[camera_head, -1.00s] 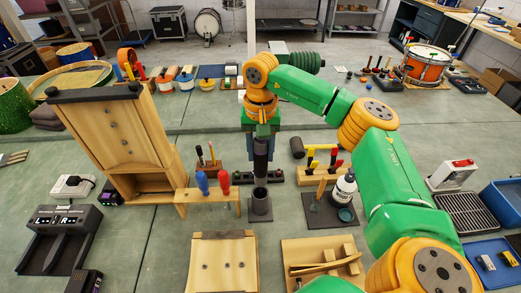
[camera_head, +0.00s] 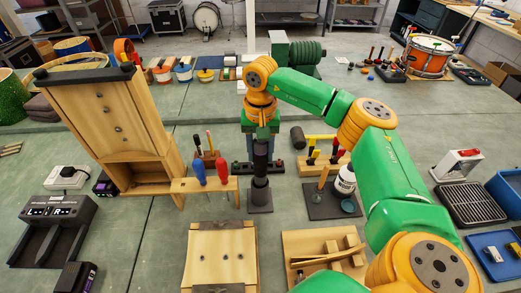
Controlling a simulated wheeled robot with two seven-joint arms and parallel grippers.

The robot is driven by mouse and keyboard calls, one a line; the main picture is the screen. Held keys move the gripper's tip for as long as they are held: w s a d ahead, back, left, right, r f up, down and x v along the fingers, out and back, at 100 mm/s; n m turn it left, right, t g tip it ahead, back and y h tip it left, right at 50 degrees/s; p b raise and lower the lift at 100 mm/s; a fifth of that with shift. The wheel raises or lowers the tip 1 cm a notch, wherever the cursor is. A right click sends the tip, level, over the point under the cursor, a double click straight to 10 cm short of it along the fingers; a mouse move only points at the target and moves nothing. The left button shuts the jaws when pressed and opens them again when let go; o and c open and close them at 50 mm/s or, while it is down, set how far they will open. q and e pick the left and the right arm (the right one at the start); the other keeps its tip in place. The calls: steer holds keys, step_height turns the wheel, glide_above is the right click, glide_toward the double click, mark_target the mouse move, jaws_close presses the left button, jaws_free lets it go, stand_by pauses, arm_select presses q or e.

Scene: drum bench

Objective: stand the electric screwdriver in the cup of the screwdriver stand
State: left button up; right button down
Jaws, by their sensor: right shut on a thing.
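The electric screwdriver (camera_head: 261,158) is a dark upright cylinder. My right gripper (camera_head: 262,133) is shut on its upper part and holds it from above. The screwdriver stand (camera_head: 260,203) has a dark square base with a short cup (camera_head: 260,191) on it, near the middle of the bench. The screwdriver is in line above the cup, and its lower end meets the cup's mouth in the picture. The cup's opening is covered, so I cannot tell how deep the screwdriver sits in it. My left gripper is not in view.
A wooden rack with red and blue screwdrivers (camera_head: 212,184) stands close left of the stand. A white bottle (camera_head: 345,180) on a dark mat is to its right. Wooden pieces (camera_head: 222,258) lie in front. A tall wooden cabinet (camera_head: 112,125) leans at left.

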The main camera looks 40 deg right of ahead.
mark_target(260, 163)
steer(key=shift+f+b, duration=1.3)
steer(key=shift+f, duration=0.7)
steer(key=shift+c, duration=1.6)
jaws_free()
steer(key=shift+r, duration=0.1)
step_height(260, 163, up, 7)
steer(key=shift+r+b, duration=0.1)
steer(key=shift+b, duration=0.7)
